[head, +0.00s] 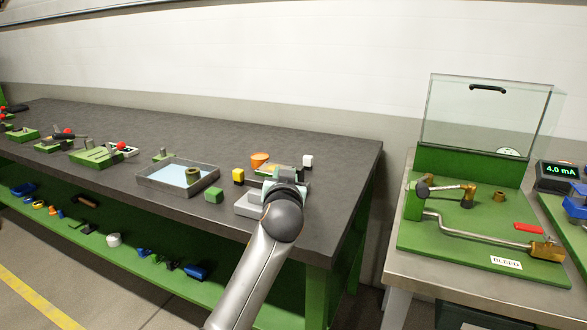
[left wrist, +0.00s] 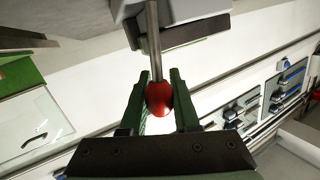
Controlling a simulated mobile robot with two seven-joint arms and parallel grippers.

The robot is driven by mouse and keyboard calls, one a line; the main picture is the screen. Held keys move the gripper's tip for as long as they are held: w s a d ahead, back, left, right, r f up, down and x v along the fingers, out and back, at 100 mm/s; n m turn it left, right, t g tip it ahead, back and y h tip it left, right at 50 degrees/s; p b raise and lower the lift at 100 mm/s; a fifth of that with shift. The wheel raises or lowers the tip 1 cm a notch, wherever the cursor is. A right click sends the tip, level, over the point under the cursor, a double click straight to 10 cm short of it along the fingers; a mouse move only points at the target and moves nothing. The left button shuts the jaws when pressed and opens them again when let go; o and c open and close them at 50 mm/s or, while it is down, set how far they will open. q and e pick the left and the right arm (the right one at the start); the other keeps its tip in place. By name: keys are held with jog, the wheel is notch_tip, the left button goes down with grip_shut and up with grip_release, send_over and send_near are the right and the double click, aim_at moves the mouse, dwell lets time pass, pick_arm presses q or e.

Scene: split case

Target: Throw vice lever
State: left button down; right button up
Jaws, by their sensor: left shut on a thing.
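A red ball knob (left wrist: 159,99) tops a steel lever rod (left wrist: 154,40) in the left wrist view. My left gripper (left wrist: 159,78) has its green fingers on either side of the knob and is shut on it. The rod runs up to a grey block (left wrist: 185,28), which seems to be part of the vice. In the head view an arm, seemingly my left, reaches the bench's front right, and its wrist hides the knob and the fingers. A pale grey block (head: 247,206) shows beside the wrist, perhaps the vice. My right gripper is not in view.
On the dark bench (head: 330,165) stand a yellow block (head: 238,176), a green block (head: 214,195), an orange cup (head: 260,160), a white block (head: 308,161) and a shallow tray (head: 150,184). A separate table at right holds a green rig (head: 470,225) with a clear cover.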

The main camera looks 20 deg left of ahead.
pick_arm(q)
jog(key=shift+a+r+n+p, duration=0.2)
jog(key=shift+n+p, duration=0.1)
jog(key=a+n+g+h+p, duration=0.1)
jog(key=p, duration=0.2)
jog(key=shift+a+f+n, duration=0.1)
jog(key=shift+a+n, duration=0.2)
jog(key=shift+n, duration=0.1)
jog(key=shift+a+f+n+p, duration=0.15)
jog(key=shift+a+n+p, duration=0.2)
jog(key=shift+p, duration=0.5)
jog(key=shift+f+h, duration=0.1)
jog(key=shift+h, duration=0.2)
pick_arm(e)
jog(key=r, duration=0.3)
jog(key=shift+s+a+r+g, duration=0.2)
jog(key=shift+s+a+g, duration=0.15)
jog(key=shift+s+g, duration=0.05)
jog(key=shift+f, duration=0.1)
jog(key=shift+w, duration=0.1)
pick_arm(q)
jog(key=c, duration=0.6)
grip_release()
jog(key=shift+a, duration=0.1)
jog(key=shift+c, duration=0.2)
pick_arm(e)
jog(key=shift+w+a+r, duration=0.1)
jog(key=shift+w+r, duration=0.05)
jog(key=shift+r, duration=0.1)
